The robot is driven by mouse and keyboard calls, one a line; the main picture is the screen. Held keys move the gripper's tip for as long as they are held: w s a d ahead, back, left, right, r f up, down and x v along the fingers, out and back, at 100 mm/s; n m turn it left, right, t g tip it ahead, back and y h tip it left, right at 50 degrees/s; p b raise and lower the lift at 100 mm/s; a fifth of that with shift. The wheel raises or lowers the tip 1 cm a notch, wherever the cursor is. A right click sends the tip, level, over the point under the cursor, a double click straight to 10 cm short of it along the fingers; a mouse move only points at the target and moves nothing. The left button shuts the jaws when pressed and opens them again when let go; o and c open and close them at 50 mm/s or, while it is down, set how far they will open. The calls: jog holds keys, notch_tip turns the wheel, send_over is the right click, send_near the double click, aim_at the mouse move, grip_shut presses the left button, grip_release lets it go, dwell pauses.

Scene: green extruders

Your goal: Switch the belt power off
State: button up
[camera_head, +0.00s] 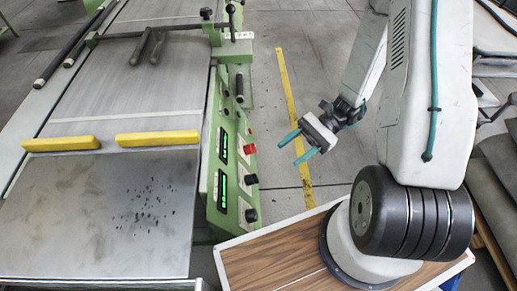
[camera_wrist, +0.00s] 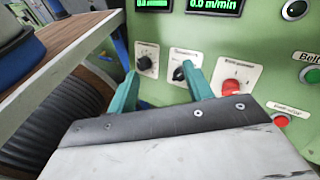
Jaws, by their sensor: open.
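A red rotary switch (camera_wrist: 232,88) sits on a pale label plate on the green control panel (camera_wrist: 165,40) in the wrist view; its small lettering is hard to read. In the head view, a red control (camera_head: 250,149) sticks out of the panel's side. My gripper (camera_head: 288,152) is open and empty, with teal fingers apart, in the air to the right of the panel. In the wrist view my gripper (camera_wrist: 160,75) points at the panel. The red switch lies just right of the right fingertip, and no contact shows.
Two black knobs (camera_wrist: 147,66) (camera_wrist: 182,72) are left of the red switch. A red button (camera_wrist: 280,121) and a green button (camera_wrist: 313,76), near a "Belt" label, are to its right. A wooden-topped platform (camera_head: 290,262) stands near the panel. Floor beyond it is clear.

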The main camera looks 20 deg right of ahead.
jog(key=w+f+m+t+y, duration=0.2)
jog(key=w+f+m+t, duration=0.1)
jog(key=f+m+t, duration=0.5)
jog(key=t, duration=0.2)
send_near(254, 150)
jog(key=shift+m+h, duration=0.3)
jog(key=shift+m, duration=0.1)
jog(key=shift+w+x, duration=0.15)
jog(key=shift+x, duration=2)
jog(key=shift+w+x, duration=0.15)
jog(key=shift+x, duration=2)
jog(key=shift+d+f, duration=0.1)
jog(key=shift+d, duration=0.05)
jog(key=c, duration=1)
